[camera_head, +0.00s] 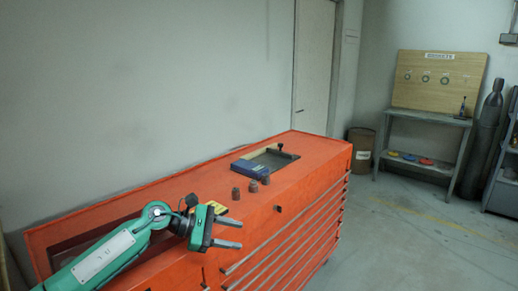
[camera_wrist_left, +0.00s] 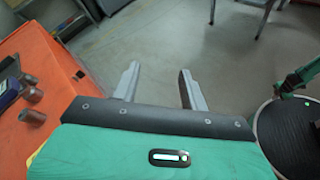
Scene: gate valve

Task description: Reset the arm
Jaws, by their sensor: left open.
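My left arm comes in from the lower left in the head view. Its gripper (camera_head: 228,232) is open and empty, held over the near side of the orange cabinet (camera_head: 318,148) with its fingers pointing right. In the left wrist view the two fingers (camera_wrist_left: 160,85) stand apart with only grey floor behind them.
A wooden pegboard bench (camera_head: 438,80), a rusty drum (camera_head: 361,148) and gas cylinders (camera_head: 488,125) stand at the far right. The floor between is clear.

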